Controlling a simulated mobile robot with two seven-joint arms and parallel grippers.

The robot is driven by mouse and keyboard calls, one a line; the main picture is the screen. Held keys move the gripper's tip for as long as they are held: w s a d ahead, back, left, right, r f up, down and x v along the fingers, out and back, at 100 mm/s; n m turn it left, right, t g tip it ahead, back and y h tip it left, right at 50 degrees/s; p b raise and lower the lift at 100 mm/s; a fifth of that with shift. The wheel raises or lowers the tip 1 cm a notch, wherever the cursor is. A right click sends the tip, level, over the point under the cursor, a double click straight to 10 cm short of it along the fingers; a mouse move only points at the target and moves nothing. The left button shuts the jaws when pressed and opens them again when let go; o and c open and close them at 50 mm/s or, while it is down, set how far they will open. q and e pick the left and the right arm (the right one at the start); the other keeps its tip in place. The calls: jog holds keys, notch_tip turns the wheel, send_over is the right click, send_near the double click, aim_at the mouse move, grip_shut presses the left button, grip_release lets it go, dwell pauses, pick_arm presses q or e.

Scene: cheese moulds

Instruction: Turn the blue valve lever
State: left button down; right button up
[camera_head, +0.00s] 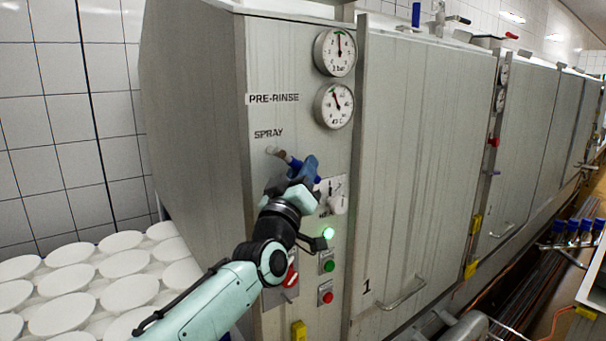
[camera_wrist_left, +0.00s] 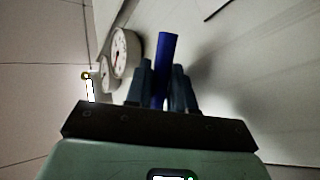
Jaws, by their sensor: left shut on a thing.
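The blue valve lever (camera_wrist_left: 166,58) shows in the left wrist view as a blue bar standing up between my two dark fingers. My left gripper (camera_wrist_left: 162,88) is shut on it, with the bar's end sticking out past the fingertips. In the head view my left gripper (camera_head: 303,174) is at the panel, just below the SPRAY label, and covers most of the lever. A small blue part of the lever (camera_head: 295,162) shows beside the fingers, next to a metal pipe stub (camera_head: 275,151). My right gripper is in neither view.
Two round gauges (camera_head: 335,52) sit above on the panel. A white dial plate (camera_head: 334,193), a lit green lamp (camera_head: 328,233), green and red buttons and a red switch (camera_head: 291,276) are close below the gripper. White round moulds (camera_head: 60,312) fill the lower left.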

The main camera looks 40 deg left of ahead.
pick_arm(q)
jog(key=c, duration=1.3)
grip_release()
jog(key=shift+w, duration=0.1)
jog(key=shift+c, duration=0.2)
jog(key=shift+s+d+f, duration=0.1)
jog(key=shift+s+f, duration=0.1)
jog(key=b+v, duration=0.6)
jog(key=v, duration=0.7)
jog(key=shift+r, duration=0.2)
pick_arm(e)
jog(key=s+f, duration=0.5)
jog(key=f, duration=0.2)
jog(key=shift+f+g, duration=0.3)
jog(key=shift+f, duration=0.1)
